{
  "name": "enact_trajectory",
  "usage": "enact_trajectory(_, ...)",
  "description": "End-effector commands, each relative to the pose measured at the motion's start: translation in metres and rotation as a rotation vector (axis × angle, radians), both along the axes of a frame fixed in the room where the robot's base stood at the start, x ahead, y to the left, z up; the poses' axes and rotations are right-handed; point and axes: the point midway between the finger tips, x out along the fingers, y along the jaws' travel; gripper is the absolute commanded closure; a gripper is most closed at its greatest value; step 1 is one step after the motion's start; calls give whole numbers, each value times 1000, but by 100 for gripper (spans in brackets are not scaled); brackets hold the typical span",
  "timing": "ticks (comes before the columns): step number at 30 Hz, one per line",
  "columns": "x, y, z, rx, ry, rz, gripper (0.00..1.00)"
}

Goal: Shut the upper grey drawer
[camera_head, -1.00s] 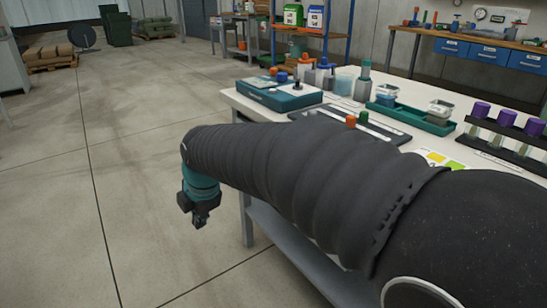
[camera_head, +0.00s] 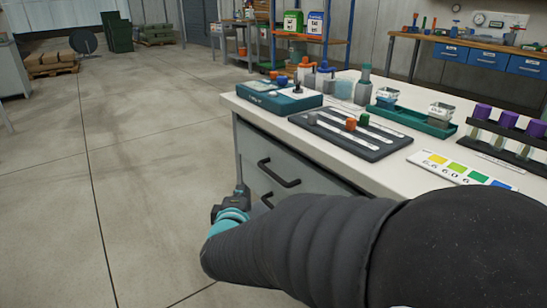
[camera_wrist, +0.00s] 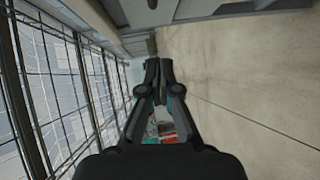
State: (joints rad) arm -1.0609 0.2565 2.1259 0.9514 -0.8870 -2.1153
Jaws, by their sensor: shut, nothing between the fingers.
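The upper grey drawer (camera_head: 296,163) is in the bench's front, under the white top, with a black bar handle (camera_head: 279,174). From this angle I cannot tell how far it stands out. A second black handle (camera_head: 267,200) shows just below, partly hidden by my arm. My gripper (camera_head: 241,190) is low at the left end of the drawer fronts, fingers pointing up in the picture, left of both handles. I cannot tell whether it touches the drawer unit. In the wrist view its fingers (camera_wrist: 158,64) are together and empty, with grey panels (camera_wrist: 180,12) beyond them at the top.
The white benchtop (camera_head: 405,167) holds a teal case (camera_head: 280,98), a dark tray with coloured-capped probes (camera_head: 350,133), a green tray (camera_head: 412,120), purple-capped tubes (camera_head: 482,111) and a colour chart (camera_head: 462,167). Open concrete floor (camera_head: 140,170) lies to the left.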

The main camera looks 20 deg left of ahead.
Motion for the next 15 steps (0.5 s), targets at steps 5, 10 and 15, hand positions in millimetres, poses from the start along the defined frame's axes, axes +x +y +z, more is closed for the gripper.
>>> enact_trajectory(5, 10, -26, 25, 4, -119, -123, 100)
enact_trajectory(10, 15, -31, 32, -11, -161, -146, 100)
enact_trajectory(15, 34, -27, 32, -13, -161, -146, 100)
